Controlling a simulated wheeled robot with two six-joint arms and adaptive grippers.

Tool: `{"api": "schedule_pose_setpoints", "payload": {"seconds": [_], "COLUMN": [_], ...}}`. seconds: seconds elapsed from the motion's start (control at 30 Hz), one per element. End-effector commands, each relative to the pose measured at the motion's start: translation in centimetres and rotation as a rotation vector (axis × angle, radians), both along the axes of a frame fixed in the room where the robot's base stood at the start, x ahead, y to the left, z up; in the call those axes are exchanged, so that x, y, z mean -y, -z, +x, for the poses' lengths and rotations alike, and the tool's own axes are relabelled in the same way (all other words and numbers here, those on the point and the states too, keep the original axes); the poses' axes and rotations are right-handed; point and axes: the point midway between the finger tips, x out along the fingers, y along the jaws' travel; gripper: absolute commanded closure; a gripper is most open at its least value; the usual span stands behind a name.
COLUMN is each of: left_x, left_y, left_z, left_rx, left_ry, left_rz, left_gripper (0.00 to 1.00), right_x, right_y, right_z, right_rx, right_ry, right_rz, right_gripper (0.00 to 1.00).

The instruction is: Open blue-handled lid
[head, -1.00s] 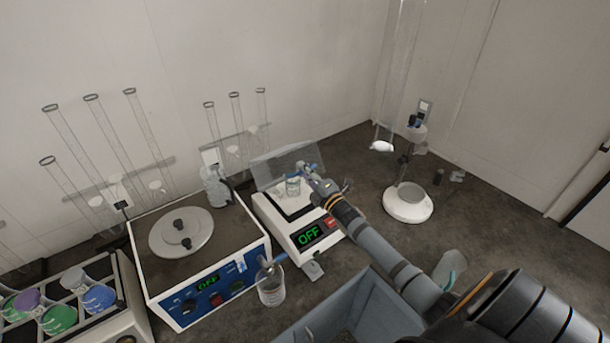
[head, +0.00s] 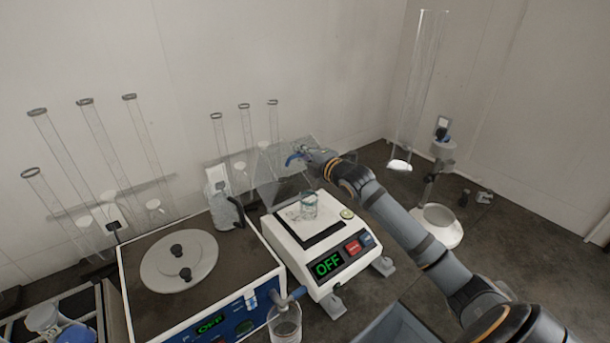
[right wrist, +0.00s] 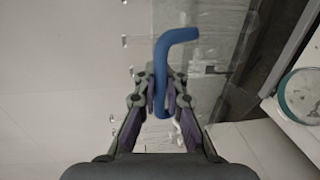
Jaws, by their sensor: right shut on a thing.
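The clear lid (head: 270,178) stands raised at the back of the white balance (head: 322,240). Its blue handle (head: 297,158) shows in the head view and, as a bent blue bar (right wrist: 177,45), in the right wrist view. My right gripper (head: 306,156) is shut on the blue handle, with a finger on each side of it in the right wrist view (right wrist: 165,95). A small glass beaker (head: 309,205) stands on the balance's dark pan. Its round rim also shows at the right of the right wrist view (right wrist: 300,95). My left gripper is not in view.
A blue-fronted device (head: 195,290) with a round grey lid stands left of the balance. A wash bottle (head: 224,207) is behind it, and a beaker (head: 285,325) in front. Tall glass tubes line the wall. A white-based stand (head: 440,228) is at right.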

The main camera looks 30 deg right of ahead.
Motion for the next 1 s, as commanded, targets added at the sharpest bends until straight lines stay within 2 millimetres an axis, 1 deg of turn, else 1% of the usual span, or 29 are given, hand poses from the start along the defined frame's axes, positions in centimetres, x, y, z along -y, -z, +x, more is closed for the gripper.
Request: {"api": "schedule_pose_setpoints", "payload": {"seconds": [0.03,0.1,0.33,0.87,0.9,0.97,1.0], "left_x": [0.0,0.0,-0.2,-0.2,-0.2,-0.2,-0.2], "left_y": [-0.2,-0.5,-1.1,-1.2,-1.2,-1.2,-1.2], "left_z": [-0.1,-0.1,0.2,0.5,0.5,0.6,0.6], "left_rx": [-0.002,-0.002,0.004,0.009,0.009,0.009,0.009], "left_ry": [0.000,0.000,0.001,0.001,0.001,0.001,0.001], "left_rz": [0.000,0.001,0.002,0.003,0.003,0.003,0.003], "left_gripper": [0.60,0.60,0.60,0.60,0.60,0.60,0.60], "right_x": [0.2,0.2,-0.2,-0.6,-0.6,-0.6,-0.6], "right_y": [-0.5,-0.7,-0.9,-1.0,-1.0,-1.0,-0.9], "right_z": [0.5,1.0,2.0,2.3,2.3,2.3,2.3], "right_rx": [-0.012,-0.034,-0.083,-0.095,-0.095,-0.097,-0.097], "right_ry": [0.007,0.007,-0.006,-0.015,-0.015,-0.015,-0.015], "right_rz": [-0.004,-0.005,-0.011,-0.011,-0.011,-0.010,-0.010], "right_gripper": [1.00,1.00,1.00,1.00,0.90,0.82,0.81]}}
